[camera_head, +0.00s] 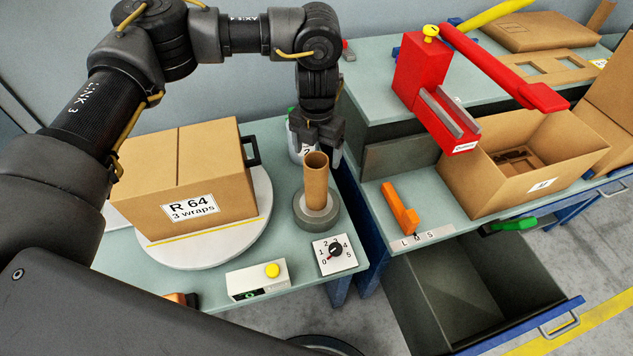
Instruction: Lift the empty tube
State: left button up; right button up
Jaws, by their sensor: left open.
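The empty tube (316,185) is a brown cardboard cylinder standing upright on a round grey base (318,216) on the pale green table. Its open top faces up. My left gripper (318,146) points down just above and behind the tube's top in the head view. It is open and the tube is not between its fingers. My right gripper is not in view.
A box labelled R 64 (185,175) sits on a white turntable (205,247) left of the tube. A dial (335,255) and a yellow-button box (257,280) stand in front. An open drawer (425,300) lies right.

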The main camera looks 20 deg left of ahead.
aim_at(316, 166)
pick_arm(q)
jog(key=shift+s+f, duration=0.1)
jog(key=shift+f, duration=0.25)
notch_tip(316, 166, down, 4)
jog(key=shift+s+r+p, duration=0.15)
jog(key=shift+r+p, duration=0.05)
jog(key=shift+p, duration=0.4)
jog(key=shift+f, duration=0.4)
jog(key=c, duration=1.3)
notch_tip(316, 166, up, 10)
jog(key=shift+b, duration=0.5)
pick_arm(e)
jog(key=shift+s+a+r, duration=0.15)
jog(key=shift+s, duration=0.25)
